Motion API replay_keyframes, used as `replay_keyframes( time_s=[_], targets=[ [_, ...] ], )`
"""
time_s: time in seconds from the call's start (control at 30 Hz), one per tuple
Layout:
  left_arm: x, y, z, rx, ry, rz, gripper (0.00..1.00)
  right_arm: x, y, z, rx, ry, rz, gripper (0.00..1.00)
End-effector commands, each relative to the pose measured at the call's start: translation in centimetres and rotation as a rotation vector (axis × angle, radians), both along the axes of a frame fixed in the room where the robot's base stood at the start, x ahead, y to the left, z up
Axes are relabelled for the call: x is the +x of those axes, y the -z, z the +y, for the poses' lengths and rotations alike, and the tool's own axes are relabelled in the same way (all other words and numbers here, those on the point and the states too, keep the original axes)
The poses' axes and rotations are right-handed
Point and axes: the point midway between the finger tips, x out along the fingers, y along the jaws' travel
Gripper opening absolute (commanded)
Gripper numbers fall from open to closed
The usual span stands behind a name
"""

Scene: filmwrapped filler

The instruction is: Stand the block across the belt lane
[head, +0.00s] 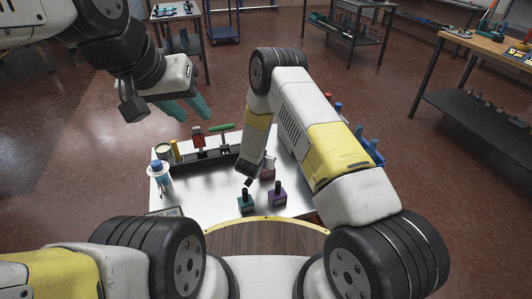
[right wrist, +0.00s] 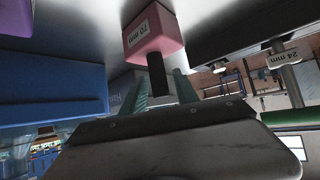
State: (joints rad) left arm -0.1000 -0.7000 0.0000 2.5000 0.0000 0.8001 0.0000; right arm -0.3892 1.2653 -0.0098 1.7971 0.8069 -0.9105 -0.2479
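Small blocks with dark upright knobs stand on the metal worktable (head: 222,196): a green one (head: 246,203), a purple one (head: 277,199) and a pink one (head: 267,172) partly hidden behind my right arm. In the right wrist view the pink block (right wrist: 155,32) carries a "70 mm" label and its black knob points toward my right gripper (right wrist: 162,80). The teal fingers stand apart on either side of the knob, with gaps visible.
A blue bin (right wrist: 50,98) shows in the right wrist view. A "24 mm" labelled piece (right wrist: 283,56) is at its right.

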Motion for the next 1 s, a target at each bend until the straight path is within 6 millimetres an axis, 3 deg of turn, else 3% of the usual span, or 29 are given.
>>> replay_keyframes(
  time_s=[0.03,0.17,1.0],
  targets=[
    [0.00,0.00,0.00,0.000,0.000,0.000,0.36,-0.01,-0.01,0.00,0.000,0.000,0.000,0.24],
    [0.00,0.00,0.00,0.000,0.000,0.000,0.36,-0.02,-0.01,0.00,0.000,0.000,0.000,0.00],
    [0.00,0.00,0.00,0.000,0.000,0.000,0.36,-0.01,-0.03,0.01,0.000,0.000,0.000,0.00]
  ],
)
